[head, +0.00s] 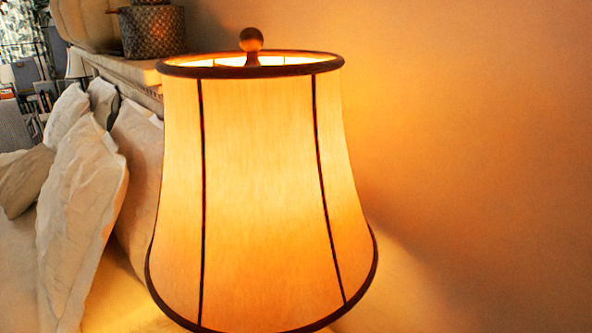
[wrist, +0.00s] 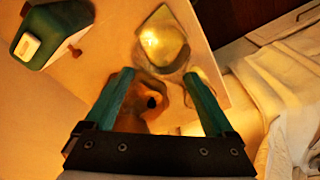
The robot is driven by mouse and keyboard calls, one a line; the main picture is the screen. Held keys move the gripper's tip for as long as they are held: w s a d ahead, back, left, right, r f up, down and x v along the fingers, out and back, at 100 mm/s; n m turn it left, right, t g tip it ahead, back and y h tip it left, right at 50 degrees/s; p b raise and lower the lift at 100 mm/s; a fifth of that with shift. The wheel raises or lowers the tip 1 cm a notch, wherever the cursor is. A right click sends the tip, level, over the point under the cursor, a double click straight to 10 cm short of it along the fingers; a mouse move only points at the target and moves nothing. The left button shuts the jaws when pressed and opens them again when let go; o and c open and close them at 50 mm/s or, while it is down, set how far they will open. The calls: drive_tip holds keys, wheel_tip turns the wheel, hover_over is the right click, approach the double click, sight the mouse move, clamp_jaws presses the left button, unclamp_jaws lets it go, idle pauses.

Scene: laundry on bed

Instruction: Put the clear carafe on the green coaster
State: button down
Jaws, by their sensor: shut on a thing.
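In the wrist view, my gripper (wrist: 157,76) has two teal fingers on either side of a clear, glassy shape. This looks like the clear carafe (wrist: 164,42), with a yellow glint on it; its outline is hard to trace against the pale surface. My gripper is shut on it. An orange-brown patch with a dark spot shows between the fingers; I cannot tell what it is. The head view shows neither my gripper nor the carafe.
A lit lamp with a cream shade (head: 260,180) fills the middle of the head view. Pillows (head: 80,210) lie to its left, and a woven basket (head: 153,32) stands behind. In the wrist view, a green object with a white top (wrist: 27,46) is at upper left and pale bedding (wrist: 285,90) at right.

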drive_tip(key=shift+f, duration=1.1)
